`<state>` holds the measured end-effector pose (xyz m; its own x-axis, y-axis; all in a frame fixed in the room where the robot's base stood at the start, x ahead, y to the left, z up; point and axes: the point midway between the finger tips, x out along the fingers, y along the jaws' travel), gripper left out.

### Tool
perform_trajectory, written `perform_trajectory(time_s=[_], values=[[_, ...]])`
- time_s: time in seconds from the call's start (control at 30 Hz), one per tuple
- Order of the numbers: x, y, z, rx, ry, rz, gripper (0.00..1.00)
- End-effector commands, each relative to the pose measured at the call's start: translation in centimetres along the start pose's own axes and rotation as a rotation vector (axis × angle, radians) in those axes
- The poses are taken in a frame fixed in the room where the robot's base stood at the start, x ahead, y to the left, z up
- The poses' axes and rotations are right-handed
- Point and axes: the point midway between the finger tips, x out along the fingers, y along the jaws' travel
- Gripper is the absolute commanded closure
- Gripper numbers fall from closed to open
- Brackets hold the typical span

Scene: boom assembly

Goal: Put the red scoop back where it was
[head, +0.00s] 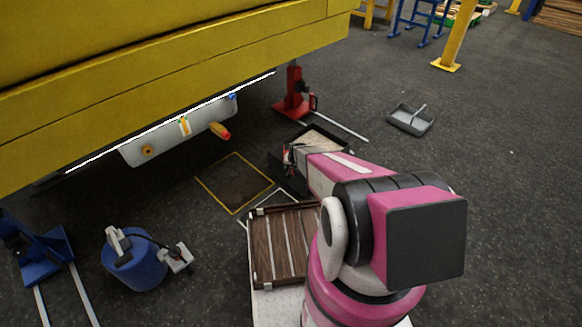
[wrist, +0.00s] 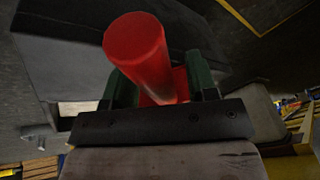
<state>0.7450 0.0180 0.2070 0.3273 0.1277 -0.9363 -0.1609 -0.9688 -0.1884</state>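The red scoop shows in the wrist view as a thick red round handle (wrist: 137,42) pointing toward the camera, with more red behind it. It lies between the two dark green fingers of my gripper (wrist: 163,88), which look closed on it. The scoop's far end is hidden. In the head view my gripper (head: 290,158) is over the near left side of a dark tray with pale contents (head: 340,143). My arm hides much of the gripper and the scoop there.
A yellow boom (head: 180,70) hangs overhead, with a pale panel (head: 165,138) under it. A red jack (head: 293,95) stands behind the tray. A yellow-outlined floor square (head: 234,183), a slatted brown box (head: 283,245) and a blue bucket (head: 138,262) are nearby. A grey pan (head: 410,120) lies right.

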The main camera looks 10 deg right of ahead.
Motion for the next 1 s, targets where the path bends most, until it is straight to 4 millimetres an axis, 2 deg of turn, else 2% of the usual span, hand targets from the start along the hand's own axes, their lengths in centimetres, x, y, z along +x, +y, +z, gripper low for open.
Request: perform_trajectory(time_s=[0.27,0.47,0.9,1.0], values=[[-0.2,0.0,-0.1,0.0,0.0,0.0,0.47],[-1.8,-0.1,0.0,0.0,0.001,0.0,0.47],[-10.1,-0.1,0.1,0.0,0.002,0.0,0.47],[-11.5,-0.1,0.0,0.0,0.001,0.0,0.47]])
